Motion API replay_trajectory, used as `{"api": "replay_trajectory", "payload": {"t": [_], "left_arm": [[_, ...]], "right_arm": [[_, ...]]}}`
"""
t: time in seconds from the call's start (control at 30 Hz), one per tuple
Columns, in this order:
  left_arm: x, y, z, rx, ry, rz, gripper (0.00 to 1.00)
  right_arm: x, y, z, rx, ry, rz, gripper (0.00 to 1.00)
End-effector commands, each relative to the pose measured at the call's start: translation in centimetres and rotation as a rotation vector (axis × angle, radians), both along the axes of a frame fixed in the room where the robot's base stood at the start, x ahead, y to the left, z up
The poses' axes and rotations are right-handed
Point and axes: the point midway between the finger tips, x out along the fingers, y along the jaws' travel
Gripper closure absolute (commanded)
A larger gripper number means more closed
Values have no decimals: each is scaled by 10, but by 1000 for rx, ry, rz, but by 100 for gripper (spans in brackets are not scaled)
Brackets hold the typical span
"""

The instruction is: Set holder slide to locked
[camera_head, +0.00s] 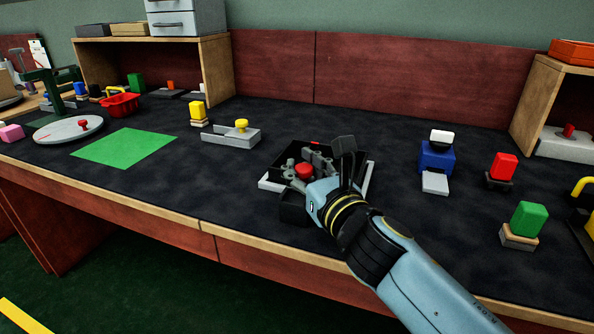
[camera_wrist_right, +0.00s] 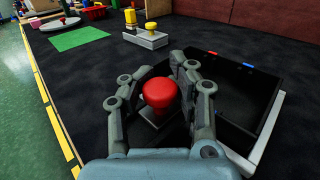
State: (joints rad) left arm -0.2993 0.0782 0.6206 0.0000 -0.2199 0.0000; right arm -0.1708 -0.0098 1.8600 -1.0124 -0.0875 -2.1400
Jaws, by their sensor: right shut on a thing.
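A black holder (camera_head: 279,162) on pale rails lies near the front middle of the bench. It also shows in the right wrist view (camera_wrist_right: 240,105), with small red and blue marks along its far edge. A red knob (camera_wrist_right: 160,94) stands on the holder's left part; in the head view the knob (camera_head: 304,172) is partly covered by my fingers. My right gripper (camera_head: 306,163) comes down over it, with its fingers on both sides of the knob, shut on it. Which mark stands for locked cannot be read. My left gripper is not in view.
A grey block with a yellow knob (camera_head: 241,126) stands left of the holder. A blue device with a pale foot (camera_head: 435,160), a red block (camera_head: 503,166) and a green block (camera_head: 529,219) stand to the right. A green mat (camera_head: 124,147) lies at the left. Dark bench top around the holder is clear.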

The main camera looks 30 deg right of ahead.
Motion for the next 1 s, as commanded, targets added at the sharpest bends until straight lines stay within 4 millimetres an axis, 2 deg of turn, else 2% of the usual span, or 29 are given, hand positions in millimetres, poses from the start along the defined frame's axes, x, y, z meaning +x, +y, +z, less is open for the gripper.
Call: {"api": "replay_trajectory", "payload": {"t": [0.13,0.17,0.4,0.73,1.0], "left_arm": [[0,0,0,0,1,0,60],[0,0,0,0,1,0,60],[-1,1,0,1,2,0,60],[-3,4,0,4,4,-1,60],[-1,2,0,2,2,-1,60]], "right_arm": [[-2,-1,-3,-2,7,-5,100],[-2,-1,-3,-2,7,-5,76],[-2,-1,-2,-2,6,-4,47],[-6,0,-2,-1,4,-3,47],[-44,2,-2,-3,7,-4,47]]}}
